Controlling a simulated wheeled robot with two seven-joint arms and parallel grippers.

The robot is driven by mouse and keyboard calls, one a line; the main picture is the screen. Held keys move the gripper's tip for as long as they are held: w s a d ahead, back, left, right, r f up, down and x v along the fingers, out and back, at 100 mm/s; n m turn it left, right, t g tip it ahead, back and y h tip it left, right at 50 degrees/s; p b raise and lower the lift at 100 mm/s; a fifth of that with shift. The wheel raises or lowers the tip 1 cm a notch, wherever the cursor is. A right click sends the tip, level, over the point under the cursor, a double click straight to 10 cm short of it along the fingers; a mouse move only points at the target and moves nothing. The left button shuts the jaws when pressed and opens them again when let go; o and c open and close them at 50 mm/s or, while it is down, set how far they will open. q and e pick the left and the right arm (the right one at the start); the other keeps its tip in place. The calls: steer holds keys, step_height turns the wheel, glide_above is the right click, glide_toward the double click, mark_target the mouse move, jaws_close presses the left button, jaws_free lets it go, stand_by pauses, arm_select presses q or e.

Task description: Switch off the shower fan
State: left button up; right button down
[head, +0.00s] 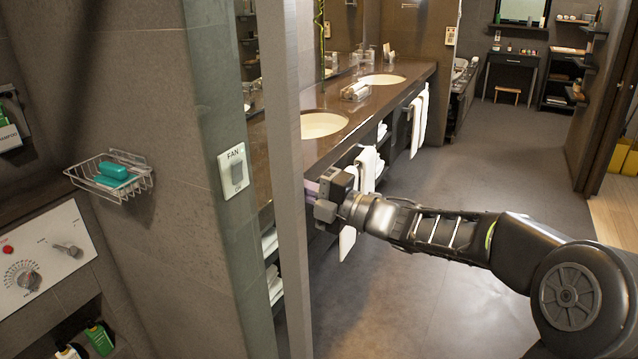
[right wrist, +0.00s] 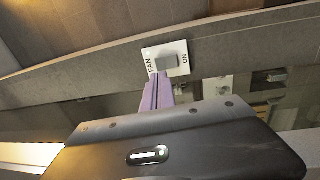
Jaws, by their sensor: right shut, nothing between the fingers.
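The fan switch (head: 235,171) is a white plate with a grey rocker, marked FAN above and a short word below, on the narrow wall end left of the vanity. In the right wrist view the switch (right wrist: 171,57) shows the words FAN and ON on either side of the rocker. My right gripper (head: 310,188) is shut and empty, to the right of the switch beside a grey upright post, which may hide its tips. In the right wrist view its purple fingers (right wrist: 158,90) point at the plate and their tips appear close to its lower edge; contact cannot be told. My left gripper is not in view.
The grey post (head: 287,180) stands between the switch and my right gripper in the head view. A wire soap basket (head: 110,184) and a shower control panel (head: 42,258) are at the left. The vanity counter (head: 390,100) with basins runs behind my right arm. Open floor lies right.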

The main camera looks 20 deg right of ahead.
steer(key=p+x, duration=0.2)
steer(key=x, duration=0.6)
steer(key=shift+r, duration=0.1)
steer(key=shift+w+a+r+g+p, duration=0.1)
steer(key=shift+w+a+g+p, duration=0.15)
steer(key=shift+p, duration=0.55)
steer(key=shift+s, duration=0.1)
